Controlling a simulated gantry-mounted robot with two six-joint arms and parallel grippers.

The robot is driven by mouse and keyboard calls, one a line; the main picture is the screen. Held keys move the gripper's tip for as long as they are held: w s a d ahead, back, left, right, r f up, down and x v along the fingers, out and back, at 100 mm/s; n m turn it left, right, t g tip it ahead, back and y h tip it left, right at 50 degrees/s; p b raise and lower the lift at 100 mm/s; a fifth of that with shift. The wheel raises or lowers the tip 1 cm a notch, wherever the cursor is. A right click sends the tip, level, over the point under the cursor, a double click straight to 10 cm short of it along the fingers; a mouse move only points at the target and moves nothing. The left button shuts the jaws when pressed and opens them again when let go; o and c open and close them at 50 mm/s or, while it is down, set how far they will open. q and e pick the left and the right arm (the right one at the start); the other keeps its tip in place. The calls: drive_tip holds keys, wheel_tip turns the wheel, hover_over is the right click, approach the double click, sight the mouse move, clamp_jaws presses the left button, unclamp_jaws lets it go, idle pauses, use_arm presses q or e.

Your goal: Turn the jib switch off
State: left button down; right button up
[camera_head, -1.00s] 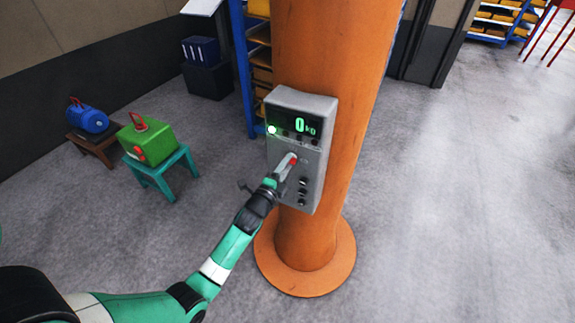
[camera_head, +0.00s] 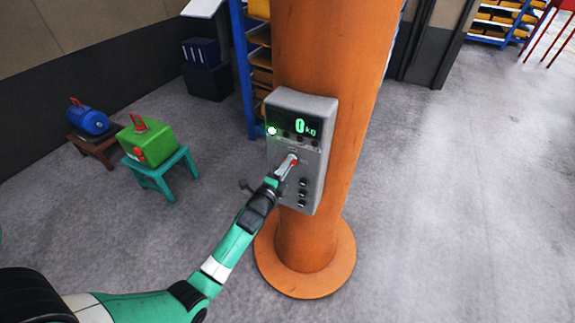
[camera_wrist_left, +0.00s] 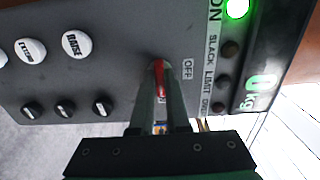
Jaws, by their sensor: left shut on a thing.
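The jib switch (camera_head: 294,161) is a red lever on the front of a grey control box (camera_head: 315,195), which is mounted on an orange column. In the left wrist view its red lever (camera_wrist_left: 159,76) stands between my fingers, with an OFF label (camera_wrist_left: 187,69) beside it. My left gripper (camera_head: 287,164) is shut on the lever; it also shows in the left wrist view (camera_wrist_left: 160,95). The fingers hide part of the lever. A green lamp (camera_head: 272,130) is lit on the box, and the display (camera_head: 304,127) reads 0 kg. My right gripper is not in view.
Several round buttons and dark knobs (camera_wrist_left: 68,107) sit on the panel near my fingers. The orange column (camera_head: 310,245) stands behind the box. The floor at the right is clear.

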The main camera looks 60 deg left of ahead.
use_arm(q)
drive_tip(key=shift+n+b, duration=3.4)
drive_tip(key=shift+n, duration=5.5)
drive_tip(key=c, duration=0.9)
unclamp_jaws()
